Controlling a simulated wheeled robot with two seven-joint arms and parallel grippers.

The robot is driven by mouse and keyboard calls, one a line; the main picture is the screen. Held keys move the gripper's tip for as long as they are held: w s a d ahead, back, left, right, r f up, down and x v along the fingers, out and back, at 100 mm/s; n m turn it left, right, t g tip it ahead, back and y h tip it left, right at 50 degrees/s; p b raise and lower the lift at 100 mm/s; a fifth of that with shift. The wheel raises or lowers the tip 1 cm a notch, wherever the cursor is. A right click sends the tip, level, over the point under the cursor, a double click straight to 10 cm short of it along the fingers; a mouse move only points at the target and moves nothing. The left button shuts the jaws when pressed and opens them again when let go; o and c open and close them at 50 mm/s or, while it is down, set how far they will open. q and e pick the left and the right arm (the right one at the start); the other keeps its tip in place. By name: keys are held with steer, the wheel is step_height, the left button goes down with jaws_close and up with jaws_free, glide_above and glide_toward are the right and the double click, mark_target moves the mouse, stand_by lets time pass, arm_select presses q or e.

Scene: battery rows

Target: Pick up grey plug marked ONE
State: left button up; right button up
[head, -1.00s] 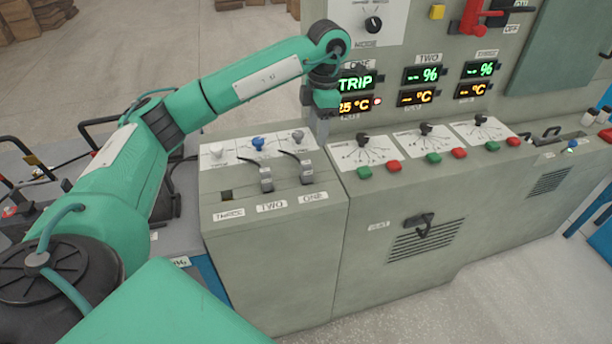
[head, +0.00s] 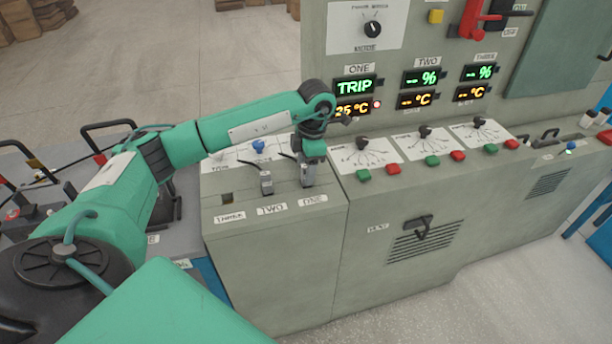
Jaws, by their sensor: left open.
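The grey plug marked ONE (head: 307,182) sits in the right-hand socket on top of the low grey cabinet, behind its ONE label (head: 313,199). My left gripper (head: 309,171) points down right at this plug and hides much of it. The gripper is open; whether its fingers touch the plug cannot be told. A like grey plug marked TWO (head: 266,183) stands just to the left, with a cable behind it. My right gripper is not in view.
An empty socket marked THREE (head: 227,198) lies further left. A blue knob (head: 259,146) is behind plug TWO. The upright panel with lit displays (head: 355,87) rises behind, and dials with green and red buttons (head: 395,168) lie to the right.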

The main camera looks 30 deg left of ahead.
arm_select(q)
steer(key=shift+f, duration=1.05)
steer(key=c, duration=1.1)
steer(key=shift+r, duration=0.15)
